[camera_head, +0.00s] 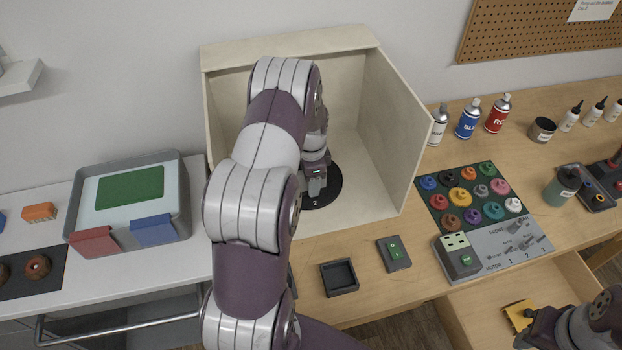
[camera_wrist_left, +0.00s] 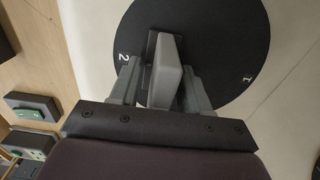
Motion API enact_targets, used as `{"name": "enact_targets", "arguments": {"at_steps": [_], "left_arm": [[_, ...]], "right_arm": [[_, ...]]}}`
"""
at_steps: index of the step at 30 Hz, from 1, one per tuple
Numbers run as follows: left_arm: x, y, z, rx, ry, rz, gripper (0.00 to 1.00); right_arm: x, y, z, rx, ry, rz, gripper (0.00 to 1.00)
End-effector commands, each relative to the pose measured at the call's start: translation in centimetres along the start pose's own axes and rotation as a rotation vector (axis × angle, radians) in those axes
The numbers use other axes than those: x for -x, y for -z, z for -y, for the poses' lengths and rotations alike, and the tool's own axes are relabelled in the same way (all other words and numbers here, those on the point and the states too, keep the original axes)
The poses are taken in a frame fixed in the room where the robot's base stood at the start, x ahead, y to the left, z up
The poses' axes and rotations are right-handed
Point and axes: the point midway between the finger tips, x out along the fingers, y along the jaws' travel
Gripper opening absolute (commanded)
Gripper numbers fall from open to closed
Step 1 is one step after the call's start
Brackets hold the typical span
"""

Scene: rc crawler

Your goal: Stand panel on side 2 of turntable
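The black round turntable (camera_head: 328,190) lies on the floor of the open cream box. It fills much of the left wrist view (camera_wrist_left: 225,45), with the marks 2 and 1 on its rim. A grey panel (camera_wrist_left: 166,72) stands on the turntable near the mark 2, beside a thin dark upright piece (camera_wrist_left: 151,45). My left gripper (camera_head: 316,184) reaches into the box. Its fingers (camera_wrist_left: 163,85) are on either side of the panel, with narrow dark gaps showing. The panel's foot is hidden. My right gripper (camera_head: 530,322) is at the lower right by a yellow piece; its fingers are unclear.
The box walls (camera_head: 392,130) stand close around my left arm. Paint pots on a green mat (camera_head: 436,192), a motor control board (camera_head: 495,250) and spray cans (camera_head: 467,120) are to the right. A black tray (camera_head: 339,278) and a green switch (camera_head: 394,253) lie in front.

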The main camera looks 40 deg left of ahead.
Motion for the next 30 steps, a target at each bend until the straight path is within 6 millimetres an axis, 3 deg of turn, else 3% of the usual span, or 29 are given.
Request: {"name": "enact_targets", "arguments": {"at_steps": [8, 15, 21, 30], "left_arm": [[1.4, 0.1, 0.1, 0.000, 0.005, -0.002, 0.47], [7.6, 0.0, 0.1, 0.000, 0.005, -0.002, 0.47], [11.4, 0.0, 0.1, 0.000, 0.002, -0.001, 0.47], [12.4, 0.0, 0.0, 0.000, 0.000, 0.000, 0.47]], "right_arm": [[-0.3, 0.0, 0.0, 0.000, 0.000, 0.000, 0.38], [-2.0, -0.2, 0.0, 0.000, 0.000, 0.000, 0.38], [-2.5, -0.3, 0.0, 0.000, 0.000, 0.000, 0.38], [-2.5, -0.3, 0.0, 0.000, 0.000, 0.000, 0.38]]}}
